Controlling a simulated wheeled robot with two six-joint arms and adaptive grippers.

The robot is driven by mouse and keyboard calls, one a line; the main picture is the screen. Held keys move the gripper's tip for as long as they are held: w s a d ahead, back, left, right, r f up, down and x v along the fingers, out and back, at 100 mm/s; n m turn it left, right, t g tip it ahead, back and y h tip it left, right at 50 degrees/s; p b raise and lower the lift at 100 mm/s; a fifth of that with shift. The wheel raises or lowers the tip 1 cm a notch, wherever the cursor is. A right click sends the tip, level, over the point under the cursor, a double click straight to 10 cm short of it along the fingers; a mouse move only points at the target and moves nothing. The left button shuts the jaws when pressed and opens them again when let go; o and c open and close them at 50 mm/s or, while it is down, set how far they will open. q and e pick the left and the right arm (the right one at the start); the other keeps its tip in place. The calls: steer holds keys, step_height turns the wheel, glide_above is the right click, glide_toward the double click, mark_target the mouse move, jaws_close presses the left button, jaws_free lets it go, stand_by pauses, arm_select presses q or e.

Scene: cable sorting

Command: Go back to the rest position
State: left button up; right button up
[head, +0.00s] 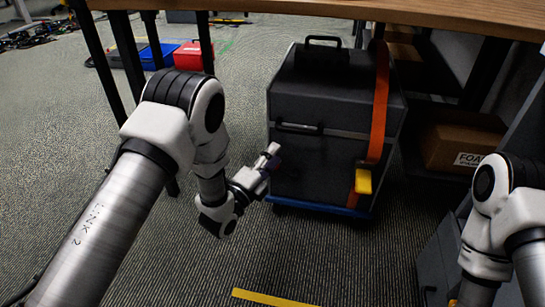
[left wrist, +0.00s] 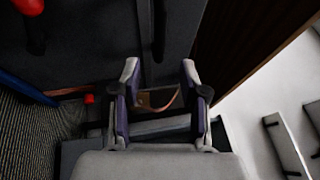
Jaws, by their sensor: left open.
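My left gripper (head: 268,160) hangs below the table edge, in front of the large dark case, and points up and to the right in the head view. In the left wrist view its two fingers (left wrist: 159,82) stand apart. A thin brownish curved strip shows between them; I cannot tell what it is or whether it lies behind them. No object is visibly gripped. My right arm (head: 500,215) enters at the right edge, bent downward, and its gripper is out of the picture.
The dark case (head: 325,110) has an orange strap (head: 379,105) and stands on a blue base (head: 318,208). A wooden tabletop (head: 400,12) spans the top. A cardboard box (head: 450,140) is at right. Red (head: 193,55) and blue (head: 157,54) boxes lie back left. Carpet in front is clear around yellow tape (head: 270,298).

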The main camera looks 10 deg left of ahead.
stand_by(0.3)
arm_select(q)
steer(key=s+a+f+n+g+y+p, duration=0.35)
steer(key=s+f+n, duration=0.2)
steer(key=s, duration=0.25)
steer(key=s+a+f+n+g+y+p, duration=0.2)
steer(key=s+a+f+n+g+p, duration=0.25)
steer(key=s+f, duration=0.3)
steer(key=s+a+f+n+g+y, duration=0.15)
steer(key=s+n+g, duration=0.4)
steer(key=s, duration=0.55)
steer(key=s+a+f+n+g+y, duration=0.1)
steer(key=s+a+f+n+g, duration=0.15)
steer(key=s+n+g, duration=0.65)
steer(key=s+r+t+p, duration=0.3)
steer(key=r+t+p, duration=0.1)
steer(key=r+p, duration=3.3)
steer(key=shift+d+m+p, duration=0.35)
steer(key=shift+d+p, duration=0.05)
steer(key=shift+p, duration=0.35)
